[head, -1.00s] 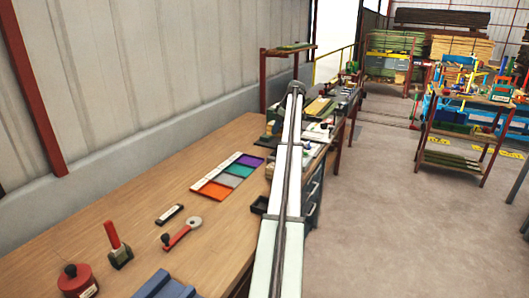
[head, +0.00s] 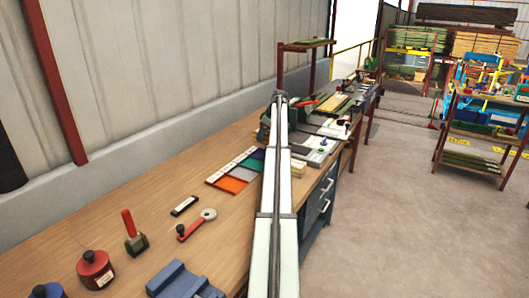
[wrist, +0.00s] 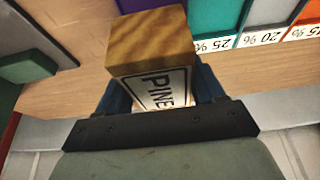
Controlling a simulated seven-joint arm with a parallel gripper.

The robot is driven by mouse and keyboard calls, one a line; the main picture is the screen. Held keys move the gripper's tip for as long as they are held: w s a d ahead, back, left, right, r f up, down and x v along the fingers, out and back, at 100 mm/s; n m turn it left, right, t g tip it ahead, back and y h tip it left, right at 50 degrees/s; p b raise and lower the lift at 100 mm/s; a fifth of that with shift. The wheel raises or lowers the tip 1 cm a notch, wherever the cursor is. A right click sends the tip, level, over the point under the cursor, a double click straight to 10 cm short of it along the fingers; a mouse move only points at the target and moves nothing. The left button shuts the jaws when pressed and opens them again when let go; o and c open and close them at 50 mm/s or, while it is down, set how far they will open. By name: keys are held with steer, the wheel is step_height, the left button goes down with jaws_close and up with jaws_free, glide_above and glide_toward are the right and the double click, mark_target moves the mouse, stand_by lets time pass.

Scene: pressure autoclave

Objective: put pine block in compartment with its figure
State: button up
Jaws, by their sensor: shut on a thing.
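My gripper (wrist: 160,98) is shut on the pine block (wrist: 150,42), with dark blue fingers on either side. The block has a brown wood-grain end and a white face lettered PINE; the lower part of that face is hidden by the gripper. The tray of coloured compartments (head: 235,174) lies on the bench left of my arm in the head view. In the wrist view, the teal compartment (wrist: 213,14) is marked 25 %, the grey one (wrist: 270,11) 20 % and the orange one (wrist: 309,14) 15 %. Part of a purple compartment (wrist: 133,4) shows behind the block. The head view does not show the gripper's fingers.
On the wooden bench (head: 130,230) are a black-and-white bar (head: 184,206), a red-handled tool (head: 196,226), a red-handled stamp (head: 133,235), a red pot (head: 95,270) and a blue fixture (head: 183,282). A green thing (wrist: 24,63) lies left in the wrist view.

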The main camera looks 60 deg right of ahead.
steer(key=shift+f, duration=3.95)
steer(key=shift+f, duration=0.2)
steer(key=o, duration=1.2)
steer(key=shift+o, duration=0.4)
steer(key=shift+s+r, duration=0.1)
steer(key=shift+r, duration=0.3)
steer(key=v, duration=1.1)
steer(key=shift+s+r, duration=0.2)
steer(key=shift+r, duration=0.05)
